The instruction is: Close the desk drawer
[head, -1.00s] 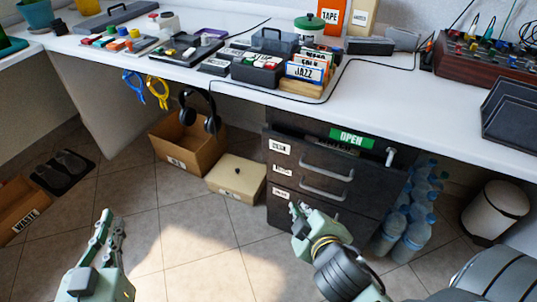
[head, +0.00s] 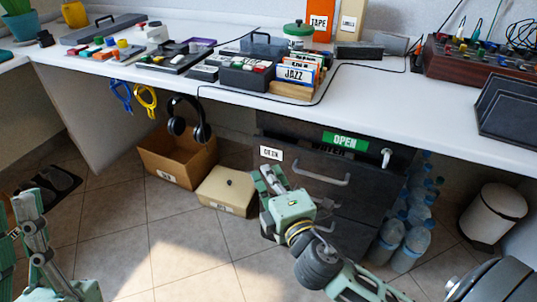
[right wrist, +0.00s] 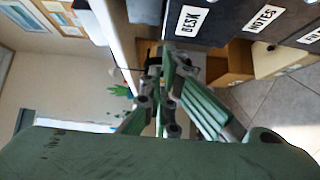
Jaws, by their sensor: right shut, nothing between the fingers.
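The dark drawer unit stands under the white desk. Its top drawer (head: 292,161), labelled DESK, has a bar handle and appears pulled out, with a dark gap above its front. The DESK label (right wrist: 187,22) also shows at the top of the right wrist view. My right gripper (head: 267,178) is shut and empty, just in front of the drawer front's left part, below the DESK label. I cannot tell whether it touches. It hides much of the lower drawers. My left gripper (head: 24,205) is at the left edge, partly cut off, far from the drawer; its jaw opening is unclear.
A cardboard box (head: 152,160) and a lidded beige box (head: 222,197) stand on the floor left of the drawers. Water bottles (head: 411,236) and a white bin (head: 493,212) are to the right. Headphones (head: 177,125) hang from the desk edge. The tiled floor in front is clear.

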